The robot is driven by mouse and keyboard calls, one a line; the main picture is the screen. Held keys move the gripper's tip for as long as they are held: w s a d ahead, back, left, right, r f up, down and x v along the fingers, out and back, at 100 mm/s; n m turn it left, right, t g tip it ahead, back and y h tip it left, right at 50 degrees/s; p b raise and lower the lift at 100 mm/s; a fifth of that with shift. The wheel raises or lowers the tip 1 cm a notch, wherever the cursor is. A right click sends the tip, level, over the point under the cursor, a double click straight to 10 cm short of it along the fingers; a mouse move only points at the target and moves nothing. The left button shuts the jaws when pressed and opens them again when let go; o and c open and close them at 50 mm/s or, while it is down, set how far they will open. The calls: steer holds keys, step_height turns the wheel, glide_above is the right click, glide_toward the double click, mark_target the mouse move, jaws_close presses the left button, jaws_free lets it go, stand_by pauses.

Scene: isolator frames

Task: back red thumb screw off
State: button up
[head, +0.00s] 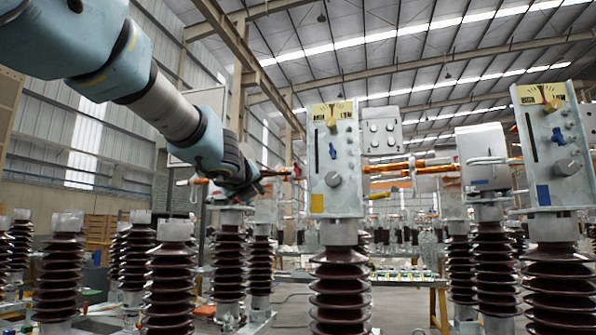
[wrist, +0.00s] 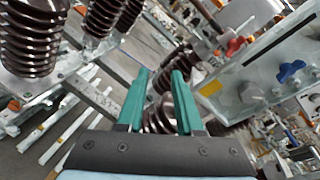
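A red thumb screw (wrist: 235,46) shows in the wrist view at the upper right, beside the grey-white isolator box (wrist: 270,95). In the head view a small red piece (head: 297,170) sits at the left edge of the centre box (head: 335,195); I cannot tell its shape there. My gripper (wrist: 160,76) has two green fingers standing apart with a clear gap and nothing held between them. It is to the left of the red screw and apart from it. In the head view my gripper (head: 262,180) is left of the centre box, partly hidden by my wrist.
The centre box carries a blue handle (head: 332,150) and a grey knob (head: 333,179). A similar box (head: 555,150) stands at the right. Brown ribbed insulators (head: 170,280) stand around. Orange rods (head: 400,167) run between the boxes. A table (head: 400,283) stands behind.

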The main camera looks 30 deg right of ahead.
mark_target(295, 167)
steer(key=s+d+r+m+h, duration=0.3)
steer(key=s+d+r+m, duration=0.25)
steer(key=r, duration=0.35)
steer(key=shift+m, duration=0.55)
steer(key=p+x, duration=0.1)
steer(key=x, duration=1)
steer(key=shift+w, duration=0.2)
steer(key=shift+a, duration=0.1)
jaws_close()
